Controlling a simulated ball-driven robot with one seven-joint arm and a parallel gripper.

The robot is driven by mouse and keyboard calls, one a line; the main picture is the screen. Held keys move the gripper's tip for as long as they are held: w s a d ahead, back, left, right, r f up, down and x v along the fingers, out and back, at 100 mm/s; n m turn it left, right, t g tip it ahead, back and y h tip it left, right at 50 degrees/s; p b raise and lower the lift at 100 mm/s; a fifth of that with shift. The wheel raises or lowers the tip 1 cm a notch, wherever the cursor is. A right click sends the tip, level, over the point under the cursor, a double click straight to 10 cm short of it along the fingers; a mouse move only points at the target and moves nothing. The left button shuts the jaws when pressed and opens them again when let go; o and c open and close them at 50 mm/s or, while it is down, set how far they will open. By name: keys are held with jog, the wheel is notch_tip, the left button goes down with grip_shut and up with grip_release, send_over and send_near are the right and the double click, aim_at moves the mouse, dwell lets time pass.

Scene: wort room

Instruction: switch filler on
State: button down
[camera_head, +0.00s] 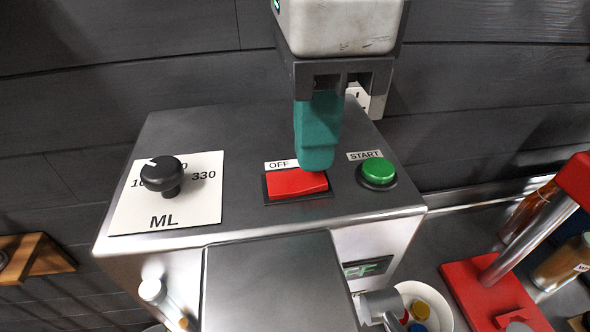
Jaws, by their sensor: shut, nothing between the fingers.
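The filler (235,229) is a steel box with a dark top. A red rocker switch (296,184) sits in a black frame in the middle of the top, with an "OFF" label behind its left part. My gripper (316,162) is shut and empty, its teal fingers pointing down over the right part of the switch. The fingertips appear at or just above the rocker; I cannot tell whether they touch it. The fingers hide any label behind the switch's right part.
A green START button (377,173) is close to the right of the switch. A black knob (163,175) stands on a white ML plate (133,212) at left. At right are a white bowl (440,305) with coloured caps and a red stand (488,292). A dark wall is behind.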

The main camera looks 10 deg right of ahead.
aim_at(313, 174)
jog(key=shift+f+b, duration=0.5)
jog(key=shift+f, duration=0.25)
jog(key=shift+r, duration=0.1)
dwell(0.3)
jog(key=shift+r+p, duration=2.65)
jog(key=shift+r, duration=0.85)
jog(key=shift+f, duration=0.1)
